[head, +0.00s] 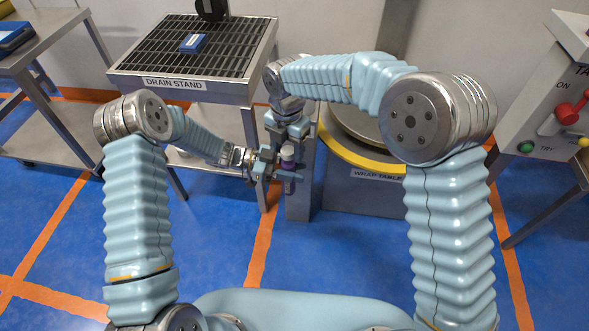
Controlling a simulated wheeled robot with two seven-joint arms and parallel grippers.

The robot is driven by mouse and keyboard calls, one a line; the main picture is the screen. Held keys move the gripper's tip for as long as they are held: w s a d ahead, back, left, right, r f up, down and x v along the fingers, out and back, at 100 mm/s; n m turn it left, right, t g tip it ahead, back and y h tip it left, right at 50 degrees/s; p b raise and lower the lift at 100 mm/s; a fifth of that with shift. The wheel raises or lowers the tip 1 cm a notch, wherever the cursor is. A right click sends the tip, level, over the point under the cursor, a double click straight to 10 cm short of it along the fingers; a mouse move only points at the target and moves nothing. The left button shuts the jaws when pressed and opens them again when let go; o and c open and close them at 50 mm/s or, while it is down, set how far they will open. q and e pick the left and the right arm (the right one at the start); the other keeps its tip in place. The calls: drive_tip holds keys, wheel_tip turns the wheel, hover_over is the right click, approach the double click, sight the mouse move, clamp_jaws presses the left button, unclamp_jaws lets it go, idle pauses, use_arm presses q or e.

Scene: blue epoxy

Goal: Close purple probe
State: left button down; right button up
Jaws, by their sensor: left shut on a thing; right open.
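The purple probe (289,187) is a small upright cylinder in the middle of the head view, with a paler upper part (288,153). My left gripper (287,174) reaches in from the left and is shut on the purple probe, holding it upright in front of a grey post. My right gripper (288,148) points down from above at the probe's top. It is open, with its fingers about the pale upper part; whether they touch it is too small to tell. The fingers hide parts of the probe.
The drain stand (178,85) with a black grate stands at the back left, a blue block (193,43) on it. The yellow-rimmed wrap table (362,160) stands close behind on the right. A control box (560,110) is at far right. The blue floor in front is clear.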

clamp_jaws()
idle(0.4)
